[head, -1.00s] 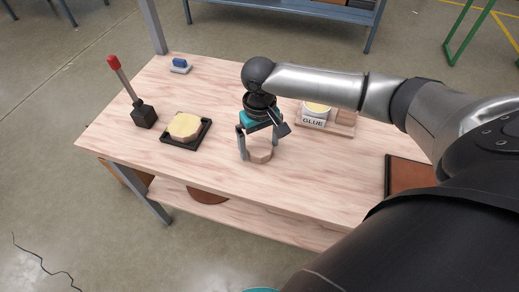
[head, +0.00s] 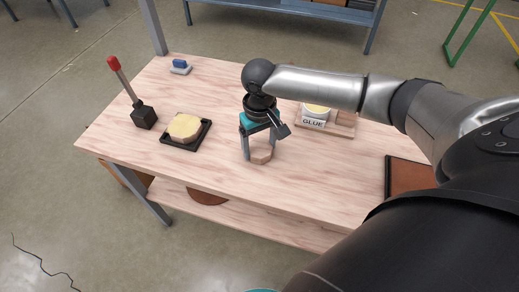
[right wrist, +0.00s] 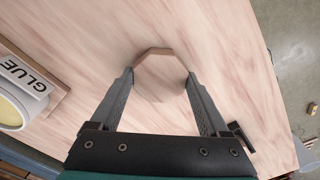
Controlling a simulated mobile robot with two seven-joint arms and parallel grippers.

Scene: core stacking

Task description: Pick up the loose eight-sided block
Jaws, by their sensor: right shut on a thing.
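The loose eight-sided block (head: 261,156) is pale wood and lies flat on the table. My right gripper (head: 259,155) reaches down over it with one finger on each side. In the right wrist view the block (right wrist: 160,75) sits between the fingertips of the right gripper (right wrist: 160,80), which are shut on its opposite sides. In the head view the block looks to be still at table level. My left gripper is in neither view.
A black tray (head: 165,139) holding a yellow-topped eight-sided block (head: 184,126) is to the left. A black-based lever with a red knob (head: 114,63) stands beyond it. A glue pot (head: 314,115) on a wooden board and a brown panel (head: 409,178) are on the right. The front table is clear.

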